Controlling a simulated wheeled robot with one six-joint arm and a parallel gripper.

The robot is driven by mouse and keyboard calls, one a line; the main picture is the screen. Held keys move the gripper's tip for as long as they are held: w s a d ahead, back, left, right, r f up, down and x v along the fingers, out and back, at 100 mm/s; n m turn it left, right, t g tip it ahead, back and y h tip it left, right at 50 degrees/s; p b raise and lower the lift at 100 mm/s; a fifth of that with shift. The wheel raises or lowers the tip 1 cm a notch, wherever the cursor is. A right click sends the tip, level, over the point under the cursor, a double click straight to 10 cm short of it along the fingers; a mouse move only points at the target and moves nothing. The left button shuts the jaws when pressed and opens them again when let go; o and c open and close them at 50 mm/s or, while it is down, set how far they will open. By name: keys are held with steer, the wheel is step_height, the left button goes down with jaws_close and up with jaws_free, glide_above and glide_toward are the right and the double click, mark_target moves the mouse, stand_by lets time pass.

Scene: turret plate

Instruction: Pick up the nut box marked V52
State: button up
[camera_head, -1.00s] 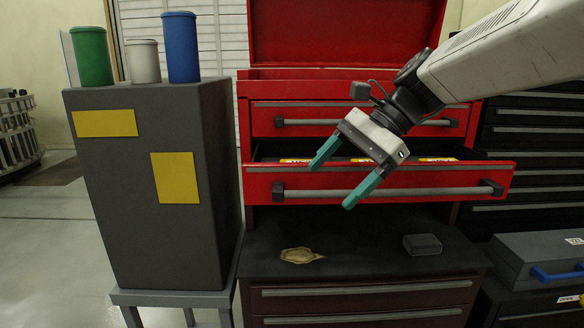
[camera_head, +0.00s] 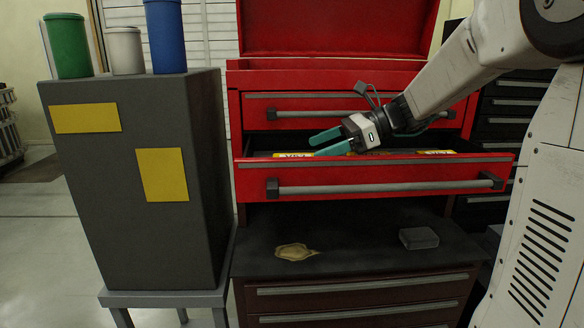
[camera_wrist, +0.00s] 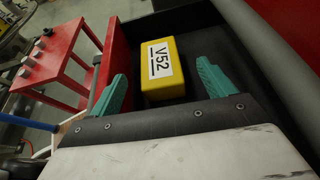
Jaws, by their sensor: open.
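The nut box marked V52 (camera_wrist: 162,67) is yellow with a white label and lies in a dark open drawer. In the wrist view it sits between the two teal fingers of my gripper (camera_wrist: 161,75), with a gap on each side. My gripper is open and empty. In the head view my gripper (camera_head: 322,146) is at the open red drawer (camera_head: 380,177), its fingers pointing left. Yellow box tops show just over the drawer's front edge there, and I cannot tell which is V52.
The raised red lid stands behind. Below the drawer, a dark top holds a tan patch (camera_head: 295,252) and a small grey box (camera_head: 418,238). At left, a grey cabinet (camera_head: 130,230) carries a green (camera_head: 67,46), a white (camera_head: 126,52) and a blue canister (camera_head: 165,36).

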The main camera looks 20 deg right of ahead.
steer(key=x, duration=0.6)
steer(key=shift+a+f, duration=0.15)
steer(key=shift+a, duration=0.05)
steer(key=c, duration=1.3)
